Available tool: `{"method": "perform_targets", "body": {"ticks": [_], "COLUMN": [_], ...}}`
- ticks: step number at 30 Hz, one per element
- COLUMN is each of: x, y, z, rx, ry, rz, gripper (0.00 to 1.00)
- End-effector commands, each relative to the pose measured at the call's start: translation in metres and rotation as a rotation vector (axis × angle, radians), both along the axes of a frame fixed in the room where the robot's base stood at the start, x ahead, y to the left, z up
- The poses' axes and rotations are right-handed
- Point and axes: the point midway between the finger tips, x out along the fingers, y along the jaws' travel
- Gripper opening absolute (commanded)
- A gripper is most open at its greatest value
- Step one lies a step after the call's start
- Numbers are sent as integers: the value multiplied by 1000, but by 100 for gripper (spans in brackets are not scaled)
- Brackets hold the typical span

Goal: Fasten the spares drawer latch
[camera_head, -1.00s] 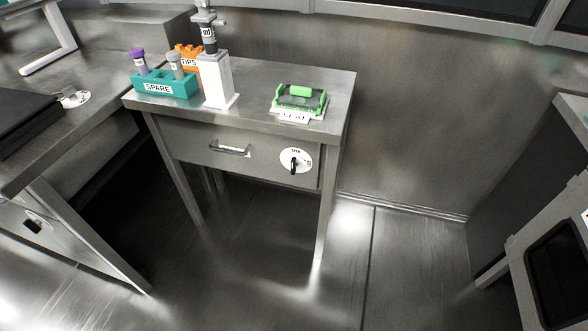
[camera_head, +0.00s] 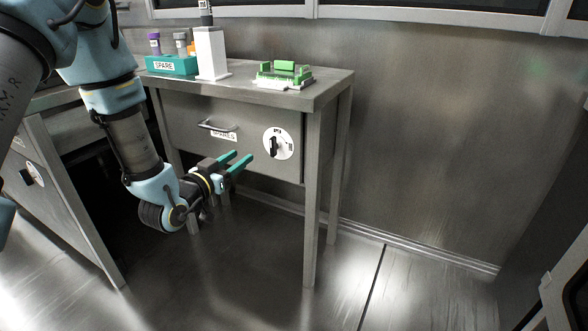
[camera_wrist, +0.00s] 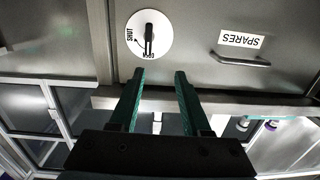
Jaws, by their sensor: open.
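The spares drawer (camera_head: 205,125) appears closed under the steel bench top, with a bar handle and a SPARES label. Its latch (camera_head: 278,144) is a round white plate with a black knob, right of the handle. The latch (camera_wrist: 146,35) appears upside down in the wrist view. There its knob stands vertical, its lower end at a partly covered word that looks like OPEN; SHUT is printed to the left. My gripper (camera_head: 243,156) is open and empty, its teal fingers in front of the drawer, left of the latch in the head view. The fingertips (camera_wrist: 160,72) appear apart from the knob.
On the bench top (camera_head: 330,82) stand a teal SPARE rack (camera_head: 172,66), a white stand (camera_head: 210,53) and a green device (camera_head: 285,73). A bench leg (camera_head: 312,220) stands below the latch. The floor to the right is clear.

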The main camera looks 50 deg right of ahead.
Motion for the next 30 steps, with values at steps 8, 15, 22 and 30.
{"method": "perform_targets", "body": {"ticks": [8,15,22,30], "x": [-6,6,15,18], "y": [-23,-66,-99,-111], "z": [-2,-2,-3,-2], "rx": [-43,-43,-42,-40], "ry": [-8,-8,-7,-5], "rz": [-25,-24,-23,-22], "gripper": [48,48,48,48]}}
